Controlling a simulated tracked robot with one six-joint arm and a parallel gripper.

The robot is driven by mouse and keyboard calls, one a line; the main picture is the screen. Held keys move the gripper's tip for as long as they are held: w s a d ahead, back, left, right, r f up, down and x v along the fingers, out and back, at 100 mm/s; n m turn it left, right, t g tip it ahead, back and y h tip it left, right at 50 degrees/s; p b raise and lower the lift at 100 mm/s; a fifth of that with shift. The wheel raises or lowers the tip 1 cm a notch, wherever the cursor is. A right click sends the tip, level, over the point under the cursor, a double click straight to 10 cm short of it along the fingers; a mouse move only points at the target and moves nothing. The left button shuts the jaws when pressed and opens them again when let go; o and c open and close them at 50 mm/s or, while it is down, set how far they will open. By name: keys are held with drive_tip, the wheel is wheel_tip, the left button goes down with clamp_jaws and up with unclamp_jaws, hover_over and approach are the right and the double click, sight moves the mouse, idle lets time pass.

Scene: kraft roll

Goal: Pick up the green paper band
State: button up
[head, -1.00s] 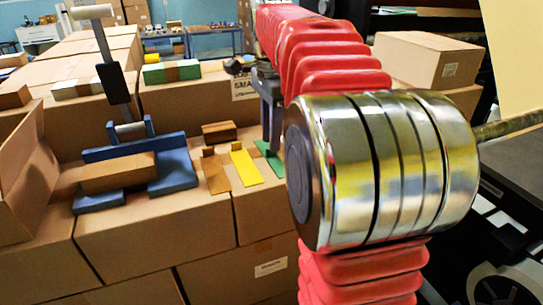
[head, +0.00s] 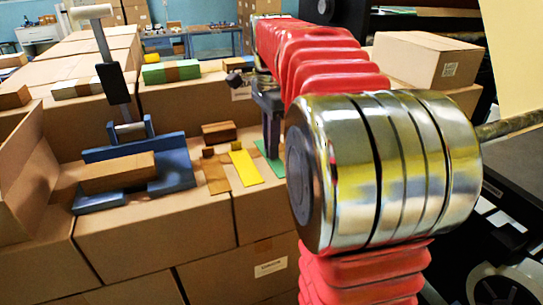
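A green paper band (head: 262,151) lies flat on the cardboard boxes in the middle of the head view, its right part hidden behind my gripper and arm. A yellow band (head: 246,168) lies just left of it, and a brown band (head: 215,175) lies left of the yellow one. My dark gripper (head: 272,150) points down over the right side of the green band. Whether it touches the band cannot be seen. Only one finger side shows clearly, so its opening is hidden.
A blue stand (head: 175,173) with an upright lever and a brown block (head: 118,172) stands at left. A small brown block (head: 219,132) lies behind the bands. Green-and-brown (head: 171,72) and white (head: 77,88) bundles lie further back. An open carton (head: 25,180) rises at far left.

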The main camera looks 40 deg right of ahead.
clamp_jaws()
wheel_tip(320, 180, up, 10)
idle(0.8)
idle(0.6)
